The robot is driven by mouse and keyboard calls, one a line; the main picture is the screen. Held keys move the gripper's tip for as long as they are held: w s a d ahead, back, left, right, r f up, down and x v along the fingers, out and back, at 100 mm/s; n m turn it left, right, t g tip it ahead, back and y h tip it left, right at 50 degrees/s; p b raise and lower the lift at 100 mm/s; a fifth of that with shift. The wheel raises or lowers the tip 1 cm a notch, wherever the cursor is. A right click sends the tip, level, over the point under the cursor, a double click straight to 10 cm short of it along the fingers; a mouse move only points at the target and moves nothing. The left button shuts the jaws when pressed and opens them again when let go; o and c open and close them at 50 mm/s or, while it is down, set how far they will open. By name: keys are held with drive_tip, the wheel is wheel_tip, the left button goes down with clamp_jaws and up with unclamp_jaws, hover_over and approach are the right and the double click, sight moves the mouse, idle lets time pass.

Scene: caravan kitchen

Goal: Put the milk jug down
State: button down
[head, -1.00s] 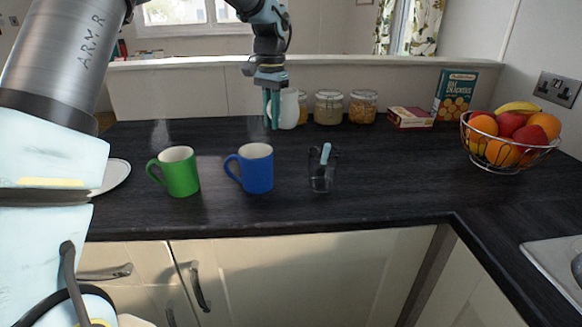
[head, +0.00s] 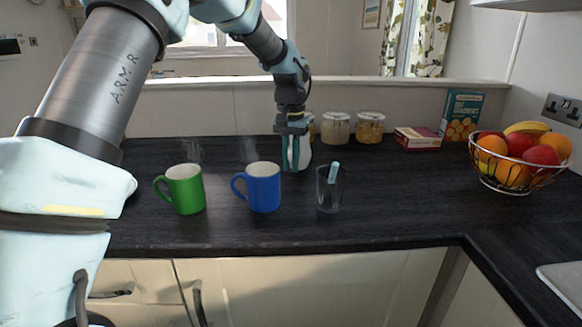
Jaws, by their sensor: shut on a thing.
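My gripper (head: 290,163) reaches down behind the blue mug and is shut on the white milk jug (head: 303,156). The fingers and wrist hide much of the jug, which looks upright. Its base shows close to the dark worktop (head: 400,190); I cannot tell whether it touches. The blue mug (head: 263,188) stands in front and to the left of the jug. The clear glass (head: 328,192) with a light blue stick in it stands in front and to the right.
A steaming green mug (head: 185,190) stands left of the blue one. Jars (head: 369,129), a red box (head: 417,139) and a tall teal box (head: 461,115) line the back. A wire fruit bowl (head: 520,184) is at right. The worktop right of the glass is clear.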

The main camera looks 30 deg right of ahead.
drive_tip(key=shift+f, duration=1)
drive_tip(key=shift+f, duration=0.15)
drive_tip(key=c, duration=0.9)
unclamp_jaws()
drive_tip(key=shift+o, duration=0.2)
wheel_tip(320, 180, up, 12)
drive_tip(key=shift+r+b, duration=0.15)
drive_tip(key=shift+b, duration=0.6)
